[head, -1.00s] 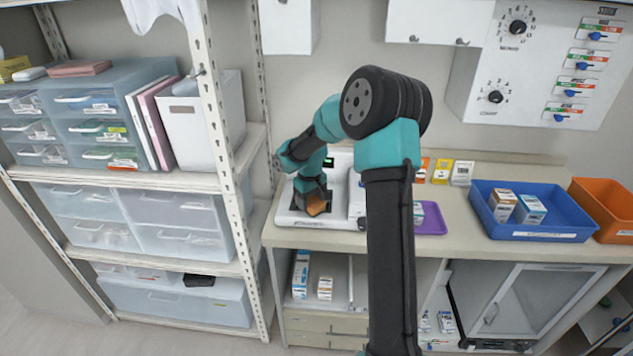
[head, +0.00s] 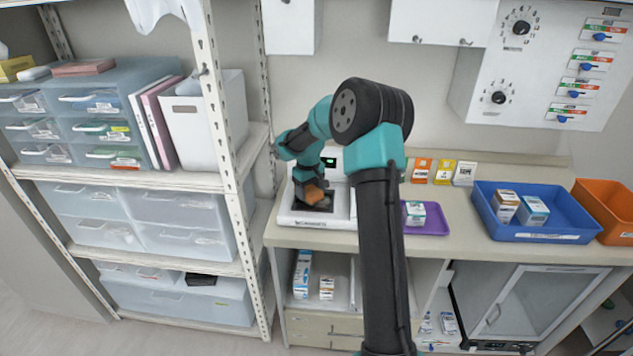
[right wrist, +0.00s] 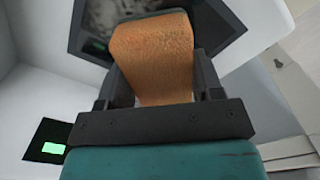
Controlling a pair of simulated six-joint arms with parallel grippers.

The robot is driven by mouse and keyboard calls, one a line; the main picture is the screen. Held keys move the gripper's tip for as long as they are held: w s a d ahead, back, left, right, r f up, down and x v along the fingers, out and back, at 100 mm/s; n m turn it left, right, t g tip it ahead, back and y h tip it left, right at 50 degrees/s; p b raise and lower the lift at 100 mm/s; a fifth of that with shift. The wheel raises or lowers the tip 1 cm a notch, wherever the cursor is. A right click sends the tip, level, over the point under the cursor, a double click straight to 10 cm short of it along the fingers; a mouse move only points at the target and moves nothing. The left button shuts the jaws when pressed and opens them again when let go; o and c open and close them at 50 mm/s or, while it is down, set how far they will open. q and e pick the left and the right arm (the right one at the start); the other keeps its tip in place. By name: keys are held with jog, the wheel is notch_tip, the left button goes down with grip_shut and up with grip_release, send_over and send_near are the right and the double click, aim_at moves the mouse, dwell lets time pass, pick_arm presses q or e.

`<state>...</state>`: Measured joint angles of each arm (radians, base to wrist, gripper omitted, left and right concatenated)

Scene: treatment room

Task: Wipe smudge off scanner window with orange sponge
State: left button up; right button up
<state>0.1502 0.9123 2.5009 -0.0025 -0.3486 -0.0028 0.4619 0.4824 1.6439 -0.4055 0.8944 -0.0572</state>
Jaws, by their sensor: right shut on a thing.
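My right gripper (head: 311,186) is shut on the orange sponge (head: 316,196) and holds it over the white scanner (head: 298,218) on the counter. In the right wrist view the sponge (right wrist: 158,55) sits between the two dark fingers (right wrist: 160,90), in front of the dark scanner window (right wrist: 215,28). Pale grey smudge marks (right wrist: 95,40) show on the window left of the sponge. I cannot tell whether the sponge touches the window. The window (head: 322,204) is partly hidden by the gripper in the head view. My left gripper is not in view.
A purple tray (head: 437,226) with a small box stands right of the scanner. A blue bin (head: 500,232) with boxes and an orange bin (head: 612,230) stand farther right. A shelf post (head: 235,180) rises close on the left.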

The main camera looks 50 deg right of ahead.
jog(key=shift+w+d+f, duration=0.2)
jog(key=shift+w+d, duration=0.05)
jog(key=shift+d, duration=0.15)
jog(key=shift+w+d+r, duration=0.15)
jog(key=shift+w+d, duration=0.05)
jog(key=shift+d, duration=0.1)
jog(key=shift+w+d, duration=0.65)
jog(key=shift+d, duration=0.25)
jog(key=shift+w+d+r, duration=0.15)
jog(key=shift+r, duration=3.8)
jog(key=s+a, duration=0.6)
jog(key=s, duration=0.3)
jog(key=shift+a, duration=0.25)
jog(key=shift+f, duration=0.1)
